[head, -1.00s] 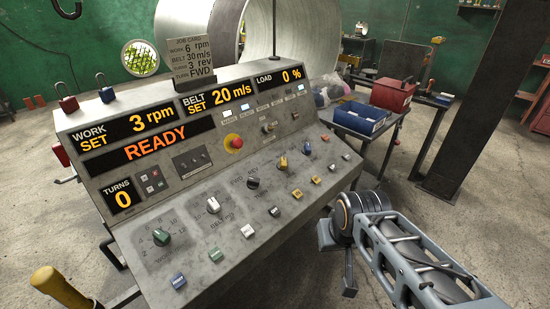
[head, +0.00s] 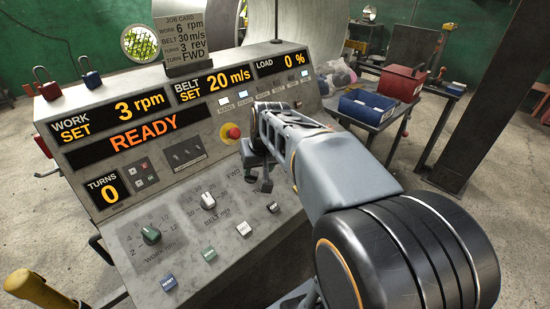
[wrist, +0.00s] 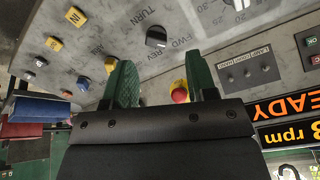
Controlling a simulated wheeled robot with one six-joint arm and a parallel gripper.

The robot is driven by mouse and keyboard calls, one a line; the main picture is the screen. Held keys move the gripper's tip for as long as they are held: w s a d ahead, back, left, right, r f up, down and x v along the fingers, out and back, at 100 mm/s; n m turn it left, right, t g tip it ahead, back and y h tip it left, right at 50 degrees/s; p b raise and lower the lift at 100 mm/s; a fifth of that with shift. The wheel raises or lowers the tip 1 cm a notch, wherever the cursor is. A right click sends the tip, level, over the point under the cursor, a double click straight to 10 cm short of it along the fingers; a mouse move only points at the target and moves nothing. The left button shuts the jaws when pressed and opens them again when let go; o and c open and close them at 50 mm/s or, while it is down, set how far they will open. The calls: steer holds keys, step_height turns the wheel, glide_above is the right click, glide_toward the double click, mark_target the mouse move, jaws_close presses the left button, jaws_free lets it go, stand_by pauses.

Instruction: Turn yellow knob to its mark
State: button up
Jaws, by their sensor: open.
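The yellow knob (wrist: 110,64) shows in the wrist view on the sloping panel, just left of my gripper's left finger. Its pointer direction and mark are too small to read. In the head view my arm hides it. My gripper (wrist: 162,80) is open and empty, its two green-faced fingers spread apart above the panel. In the head view my gripper (head: 258,176) hangs over the panel's middle. The black FWD/REV knob (wrist: 155,38) is near the gap between the fingers, and the blue knob (wrist: 82,84) is to the left.
The red stop button (head: 232,132) on its yellow base is close to my gripper. A white knob (head: 208,201) and a green knob (head: 151,235) stand to the left. The display reads READY. The job card (head: 186,42) stands on top. Blue and red bins are at the right.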

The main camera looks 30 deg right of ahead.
steer(key=w+d+f+m+b, duration=0.1)
steer(key=w+d, duration=0.2)
steer(key=d, duration=0.3)
steer(key=w+d+m+t+b, duration=0.1)
steer(key=w+d, duration=0.1)
steer(key=d, duration=0.4)
steer(key=w+d+f+m, duration=0.1)
steer(key=w+d, duration=0.2)
steer(key=d, duration=0.3)
steer(key=x, duration=0.8)
steer(key=d+x, duration=0.1)
steer(key=x, duration=0.4)
steer(key=shift+w, duration=0.3)
steer(key=shift+c, duration=0.4)
steer(key=c, duration=0.8)
steer(key=shift+b, duration=0.3)
steer(key=shift+c, duration=0.2)
